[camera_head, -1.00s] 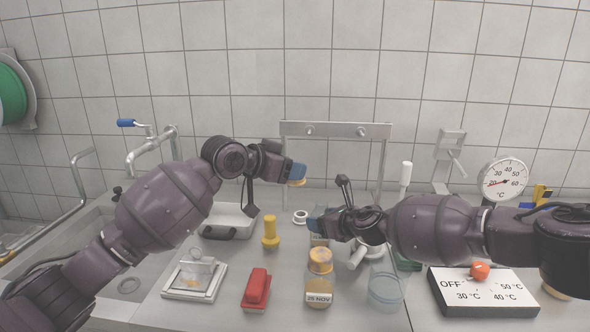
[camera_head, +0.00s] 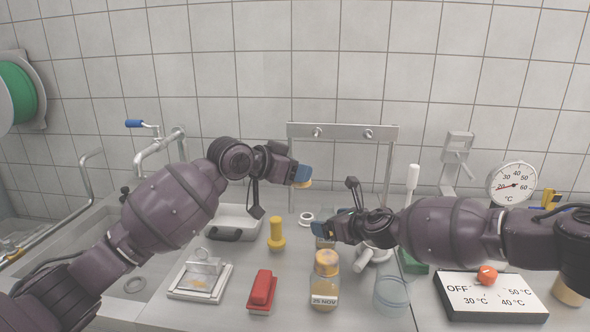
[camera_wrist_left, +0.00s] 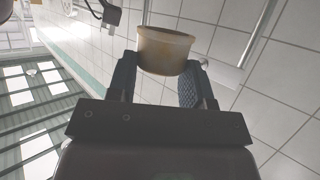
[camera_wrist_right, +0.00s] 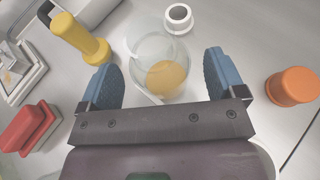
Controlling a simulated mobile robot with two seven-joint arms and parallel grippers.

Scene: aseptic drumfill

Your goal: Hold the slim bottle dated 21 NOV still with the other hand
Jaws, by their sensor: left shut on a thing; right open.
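A clear, open-topped bottle (camera_wrist_right: 158,60) with yellow contents stands in front of my right gripper (camera_wrist_right: 163,85), between the lines of its open fingers; I cannot tell whether they touch it. In the head view this bottle is mostly hidden behind the right gripper (camera_head: 322,229), and no date on it is readable. My left gripper (camera_head: 300,174) is raised behind the work area, shut on a yellow-orange cap (camera_wrist_left: 165,50). Another bottle, labelled 25 NOV (camera_head: 325,284), stands nearer the front with its orange lid on.
A yellow-handled tool (camera_head: 276,236), a red block (camera_head: 262,290) and a scale (camera_head: 200,277) stand left of the bottles. A clear beaker (camera_head: 391,296) and a heater panel (camera_head: 490,296) are to the right. A white ring (camera_head: 306,218) lies behind; a metal frame (camera_head: 342,131) rises at the back.

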